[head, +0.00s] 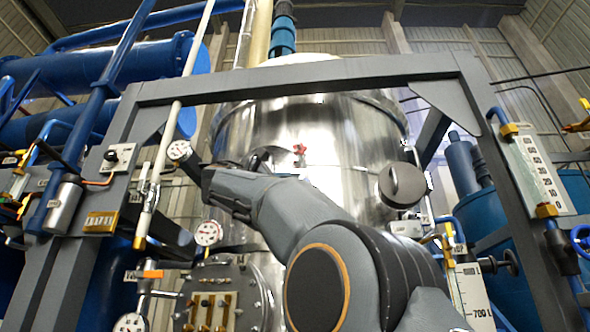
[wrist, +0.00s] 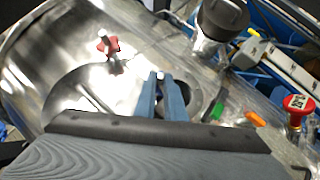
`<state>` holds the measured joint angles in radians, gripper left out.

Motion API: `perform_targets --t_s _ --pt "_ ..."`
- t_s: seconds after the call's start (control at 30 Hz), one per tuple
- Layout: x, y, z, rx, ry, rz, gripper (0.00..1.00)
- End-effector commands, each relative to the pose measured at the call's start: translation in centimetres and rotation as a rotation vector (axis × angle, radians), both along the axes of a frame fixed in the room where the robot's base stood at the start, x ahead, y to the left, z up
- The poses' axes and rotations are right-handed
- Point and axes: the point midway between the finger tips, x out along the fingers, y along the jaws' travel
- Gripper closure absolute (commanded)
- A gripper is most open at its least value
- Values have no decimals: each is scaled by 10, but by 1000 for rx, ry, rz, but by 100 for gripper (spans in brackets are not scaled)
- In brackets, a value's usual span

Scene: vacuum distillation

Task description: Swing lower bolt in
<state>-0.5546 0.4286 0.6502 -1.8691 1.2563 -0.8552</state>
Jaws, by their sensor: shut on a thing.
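In the wrist view my gripper (wrist: 160,82) has its two blue fingers close together, shut on a small pale metal end, seemingly the lower bolt (wrist: 160,75). Most of that bolt is hidden between the fingers. A red star knob (wrist: 108,45) on a bolt stands apart, up and left of the fingertips. It also shows in the head view (head: 300,150). Both are at the shiny steel vessel (head: 325,122). In the head view my arm reaches to the vessel's front, and the fingertips there are hard to make out.
A dark round cap (head: 402,184) sticks out right of my arm. A grey steel frame (head: 300,78) spans above and beside the vessel. Pressure gauges (head: 208,233) stand at the left. In the wrist view a red-topped valve (wrist: 298,103) is at the right.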

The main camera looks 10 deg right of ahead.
Motion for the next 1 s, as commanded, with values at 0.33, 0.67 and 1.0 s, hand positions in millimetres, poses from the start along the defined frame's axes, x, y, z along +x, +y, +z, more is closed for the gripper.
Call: perform_targets --t_s 0.33,0.67,1.0 --pt "2 7 2 0 -2 -67 100" --pt "3 10 1 -1 -2 -73 100" --pt "3 10 1 -1 -1 -72 71"
